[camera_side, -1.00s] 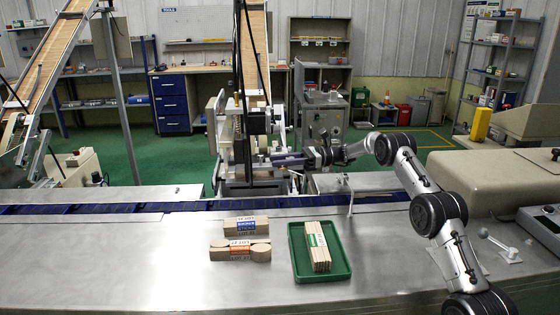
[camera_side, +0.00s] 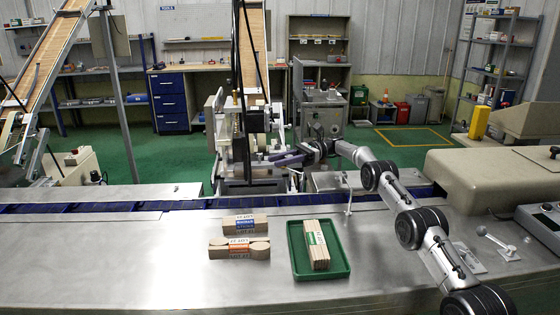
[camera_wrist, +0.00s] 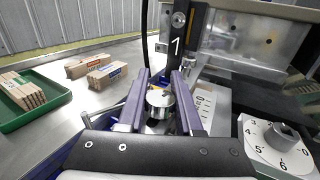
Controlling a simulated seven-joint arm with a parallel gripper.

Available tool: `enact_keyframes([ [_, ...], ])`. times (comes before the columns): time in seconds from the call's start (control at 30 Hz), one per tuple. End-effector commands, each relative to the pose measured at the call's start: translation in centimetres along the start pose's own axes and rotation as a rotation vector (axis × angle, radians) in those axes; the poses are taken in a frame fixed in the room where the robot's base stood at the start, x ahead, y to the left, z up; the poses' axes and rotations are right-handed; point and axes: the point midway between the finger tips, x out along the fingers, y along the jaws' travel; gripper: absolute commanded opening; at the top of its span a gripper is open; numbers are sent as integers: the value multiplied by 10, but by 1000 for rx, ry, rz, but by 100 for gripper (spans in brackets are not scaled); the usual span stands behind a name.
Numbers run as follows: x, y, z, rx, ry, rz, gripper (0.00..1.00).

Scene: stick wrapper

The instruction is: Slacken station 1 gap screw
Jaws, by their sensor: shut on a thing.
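In the wrist view, the station 1 gap screw shows as a round silver knob (camera_wrist: 160,103) with a dark mark on its top. It stands below a black plate (camera_wrist: 177,45) marked with a white 1. My gripper (camera_wrist: 161,97) has its two purple fingers on either side of the knob and is shut on it. In the side view my gripper (camera_side: 287,160) reaches into the machine (camera_side: 235,140) behind the conveyor. The knob is too small to make out there.
A numbered dial (camera_wrist: 282,140) with a grey knob sits right of my gripper, near a small scale (camera_wrist: 202,105). A green tray (camera_side: 338,272) with bundled sticks and two wrapped stick packs (camera_side: 238,224) lie on the steel table. A thin post (camera_side: 349,195) stands near my arm.

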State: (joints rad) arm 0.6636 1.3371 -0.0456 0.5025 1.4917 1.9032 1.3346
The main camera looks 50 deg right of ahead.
Motion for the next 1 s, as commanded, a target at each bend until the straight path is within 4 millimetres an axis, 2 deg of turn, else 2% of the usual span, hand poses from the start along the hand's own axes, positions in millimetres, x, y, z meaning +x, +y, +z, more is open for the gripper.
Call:
enact_keyframes([
  [0.4,-1,0,0,0,-2,3,0],
  [0.43,-1,0,0,0,-2,3,36],
  [0.6,-1,0,0,0,-2,3,64],
  [0.87,0,0,1,-1,-1,3,64],
  [1.0,0,0,8,-2,0,3,64],
])
